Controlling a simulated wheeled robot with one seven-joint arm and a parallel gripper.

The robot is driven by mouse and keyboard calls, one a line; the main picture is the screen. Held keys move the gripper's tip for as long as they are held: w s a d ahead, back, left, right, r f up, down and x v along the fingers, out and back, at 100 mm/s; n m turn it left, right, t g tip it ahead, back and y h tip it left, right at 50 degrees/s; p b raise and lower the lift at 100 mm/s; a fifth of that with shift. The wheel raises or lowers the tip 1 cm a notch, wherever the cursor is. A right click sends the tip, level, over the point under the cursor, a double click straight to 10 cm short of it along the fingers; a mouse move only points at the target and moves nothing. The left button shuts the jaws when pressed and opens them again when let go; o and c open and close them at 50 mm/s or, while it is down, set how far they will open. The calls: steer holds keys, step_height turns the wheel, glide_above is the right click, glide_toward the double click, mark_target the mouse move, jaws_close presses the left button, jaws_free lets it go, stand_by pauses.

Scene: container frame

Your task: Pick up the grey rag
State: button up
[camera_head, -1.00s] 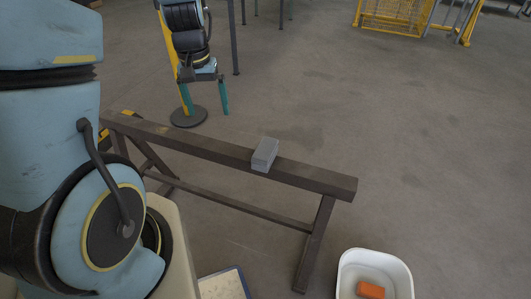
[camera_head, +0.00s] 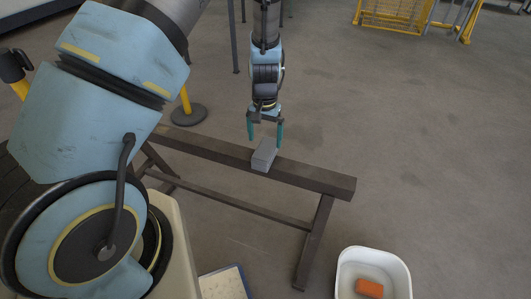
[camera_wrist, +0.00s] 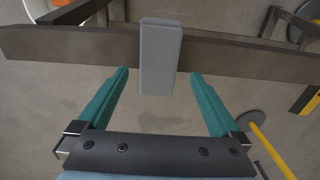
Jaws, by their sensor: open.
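The grey rag (camera_head: 264,154) is a small folded-looking grey block lying across the dark beam in the head view. In the wrist view the grey rag (camera_wrist: 160,58) shows upright in the picture, across the beam and overhanging its near edge. My gripper (camera_head: 265,138) is open, its teal fingers pointing down just above and behind the rag in the head view. In the wrist view my gripper (camera_wrist: 158,76) has its fingers spread, one on each side of the rag's line, with gaps to both sides. The fingers do not touch the rag.
The brown beam (camera_head: 318,180) stands on trestle legs over open floor. A white bin (camera_head: 345,275) with an orange block (camera_head: 370,288) inside stands at the lower right. A yellow post on a round dark base (camera_head: 188,114) stands behind the beam.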

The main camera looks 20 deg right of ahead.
mark_target(265, 148)
steer(key=shift+s+f+p, duration=0.15)
steer(key=shift+f+p, duration=0.2)
steer(key=shift+f, duration=0.9)
steer(key=shift+s+f+p, duration=0.1)
steer(key=shift+f+p, duration=0.25)
steer(key=shift+f, duration=0.9)
steer(key=c, duration=1.5)
steer(key=shift+c, duration=0.2)
steer(key=shift+r, duration=0.15)
step_height(265, 148, up, 10)
steer(key=shift+f+b, duration=0.1)
steer(key=shift+b, duration=0.75)
